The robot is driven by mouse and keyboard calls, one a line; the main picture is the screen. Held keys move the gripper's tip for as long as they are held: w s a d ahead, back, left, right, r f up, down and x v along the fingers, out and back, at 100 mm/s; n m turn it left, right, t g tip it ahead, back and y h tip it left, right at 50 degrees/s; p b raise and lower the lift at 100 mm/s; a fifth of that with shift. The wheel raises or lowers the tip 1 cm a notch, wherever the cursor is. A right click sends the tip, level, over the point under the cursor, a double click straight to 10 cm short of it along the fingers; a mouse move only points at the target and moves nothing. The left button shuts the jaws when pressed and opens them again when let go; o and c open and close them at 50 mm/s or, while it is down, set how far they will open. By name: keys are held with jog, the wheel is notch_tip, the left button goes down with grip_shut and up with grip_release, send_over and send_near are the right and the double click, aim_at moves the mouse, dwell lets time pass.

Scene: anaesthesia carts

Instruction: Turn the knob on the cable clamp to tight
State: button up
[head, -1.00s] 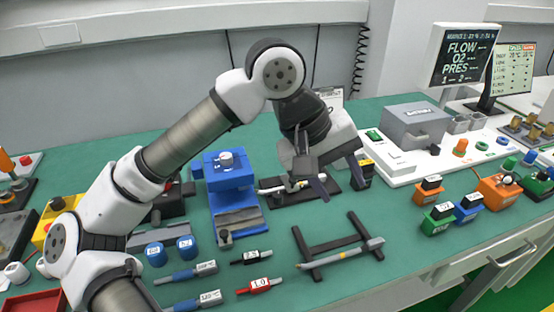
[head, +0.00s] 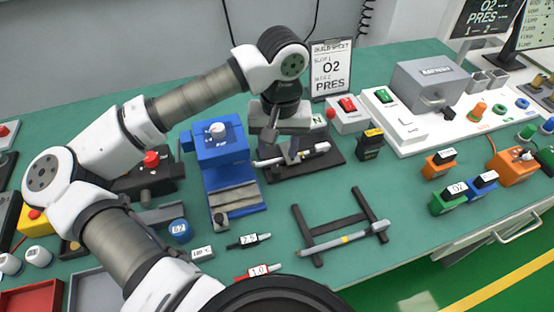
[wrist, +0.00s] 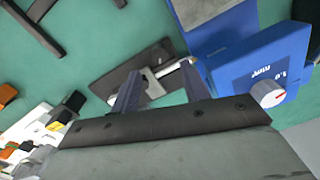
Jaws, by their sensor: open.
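No label marks a cable clamp, so I cannot tell for certain which fixture it is. A blue fixture (head: 222,152) has a white knob (head: 217,129) on top. In the wrist view the white knob (wrist: 268,93) shows a red mark, beside partly legible lettering. An orange box (head: 517,170) at the right also carries a white knob (head: 526,154), with a cable at its side. My gripper (head: 279,157) hangs over the dark plate (head: 322,165) right of the blue fixture. In the wrist view its fingers (wrist: 160,88) are apart, with nothing seen held, left of the blue fixture.
A black fixture with a red knob (head: 151,159) stands left of the blue one. A black stand (head: 318,238) holds a pen-like tool in front. A small black-and-yellow block (head: 370,145) and a white panel (head: 450,118) are at right. Green mat is clear between them.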

aim_at(277, 168)
notch_tip(277, 168, down, 6)
jog(key=shift+f+p, duration=0.1)
jog(key=shift+p, duration=0.35)
jog(key=shift+c, duration=0.3)
